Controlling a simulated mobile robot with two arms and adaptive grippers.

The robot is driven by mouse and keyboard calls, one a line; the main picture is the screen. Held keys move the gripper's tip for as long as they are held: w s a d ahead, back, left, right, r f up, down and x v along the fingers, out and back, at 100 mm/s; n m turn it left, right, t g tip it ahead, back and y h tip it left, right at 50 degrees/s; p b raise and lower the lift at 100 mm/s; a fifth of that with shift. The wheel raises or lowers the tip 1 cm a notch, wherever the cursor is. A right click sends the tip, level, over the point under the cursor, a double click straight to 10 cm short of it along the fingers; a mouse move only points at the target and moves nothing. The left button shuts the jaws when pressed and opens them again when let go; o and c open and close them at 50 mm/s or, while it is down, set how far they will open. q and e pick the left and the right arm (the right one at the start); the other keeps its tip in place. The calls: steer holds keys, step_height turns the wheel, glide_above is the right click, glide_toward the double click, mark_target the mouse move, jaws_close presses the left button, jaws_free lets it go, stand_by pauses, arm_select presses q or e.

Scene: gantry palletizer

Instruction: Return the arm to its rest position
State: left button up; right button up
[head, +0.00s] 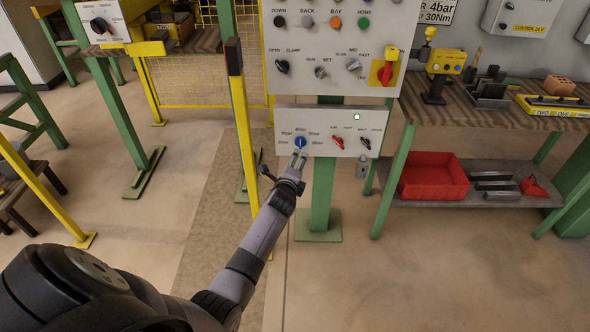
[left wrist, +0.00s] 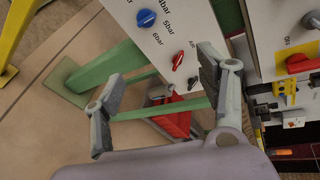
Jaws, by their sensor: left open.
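My left arm reaches forward from the lower left in the head view. Its gripper (head: 298,161) is just in front of the lower white control panel (head: 318,147), by the blue knob (head: 300,142). In the left wrist view the left gripper (left wrist: 155,100) is open, with nothing between its fingers. There the blue knob (left wrist: 146,18) shows above the fingers and apart from them. My right gripper is in neither view.
A larger panel (head: 330,20) with buttons and a red switch is above. A workbench (head: 480,125) stands at right, with a red bin (head: 433,176) on its lower shelf. A yellow post (head: 241,140) stands close left of the gripper. The floor (head: 400,280) at lower right is clear.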

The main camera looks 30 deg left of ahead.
arm_select(q)
steer(key=shift+f, duration=0.15)
stand_by(0.4)
steer(key=s+d+f+n+g+h, duration=0.15)
steer(key=s+d+f, duration=0.25)
steer(key=s+f, duration=0.5)
steer(key=s+d+f+n+g+h, duration=0.1)
steer(key=s+d+f+n+g, duration=0.2)
steer(key=s+f, duration=0.6)
steer(key=s+d+f+n+g+h, duration=0.2)
steer(key=s+d+f+n, duration=0.3)
steer(key=f, duration=0.7)
steer(key=s+d+f+n+g, duration=0.1)
steer(key=s+f, duration=0.3)
steer(key=s, duration=0.8)
steer(key=s+d+f+n+g, duration=0.1)
steer(key=s+f, duration=0.3)
steer(key=s, duration=0.7)
steer(key=s+d+f+n+g, duration=0.2)
steer(key=s+f+n+g, duration=0.1)
steer(key=s, duration=0.9)
steer(key=shift+s+f+g+h, duration=0.35)
steer(key=shift+f+h, duration=0.1)
steer(key=shift+f, duration=0.2)
steer(key=shift+c, duration=0.2)
